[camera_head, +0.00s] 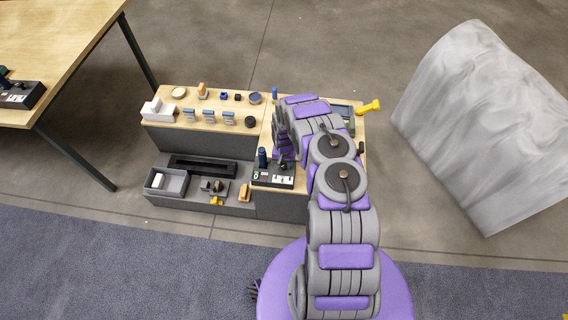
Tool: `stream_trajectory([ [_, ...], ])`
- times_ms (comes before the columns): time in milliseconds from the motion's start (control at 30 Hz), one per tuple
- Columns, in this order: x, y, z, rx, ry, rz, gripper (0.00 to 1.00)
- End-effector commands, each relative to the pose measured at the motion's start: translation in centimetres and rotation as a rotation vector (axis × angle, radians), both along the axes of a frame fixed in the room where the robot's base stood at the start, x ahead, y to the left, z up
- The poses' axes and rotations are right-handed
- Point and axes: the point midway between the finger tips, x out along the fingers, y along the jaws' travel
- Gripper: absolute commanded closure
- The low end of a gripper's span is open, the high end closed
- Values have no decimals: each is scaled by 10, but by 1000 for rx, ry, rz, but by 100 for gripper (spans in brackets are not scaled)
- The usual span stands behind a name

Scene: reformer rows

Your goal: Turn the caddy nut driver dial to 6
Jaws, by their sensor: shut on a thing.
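The caddy (259,178) is a small black block with white labels on its front, at the front edge of the right wooden top. A dark blue upright handle (262,157) stands at its left end. My gripper (284,162) reaches down over the caddy's right part, beside the blue handle. It is shut on a small dark piece there, which appears to be the nut driver dial. The fingers and arm hide most of the dial, and its number cannot be read.
Wooden tops (214,100) hold small blocks, discs and a white piece (159,109). A yellow tool (368,107) lies at the right edge. Below are a grey tray (166,182) and a dark slot. A large grey marbled block (480,120) stands right; a table (60,45) stands left.

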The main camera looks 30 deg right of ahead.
Motion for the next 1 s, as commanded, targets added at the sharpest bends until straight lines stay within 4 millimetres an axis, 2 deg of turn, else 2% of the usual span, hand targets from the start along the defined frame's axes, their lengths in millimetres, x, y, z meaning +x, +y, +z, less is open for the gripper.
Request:
stream_trajectory([
  [33,0,1,0,1,0,2,79],
  [233,1,1,0,3,-1,2,97],
  [567,1,1,1,2,0,60,97],
  [1000,2,0,2,2,-2,389,97],
])
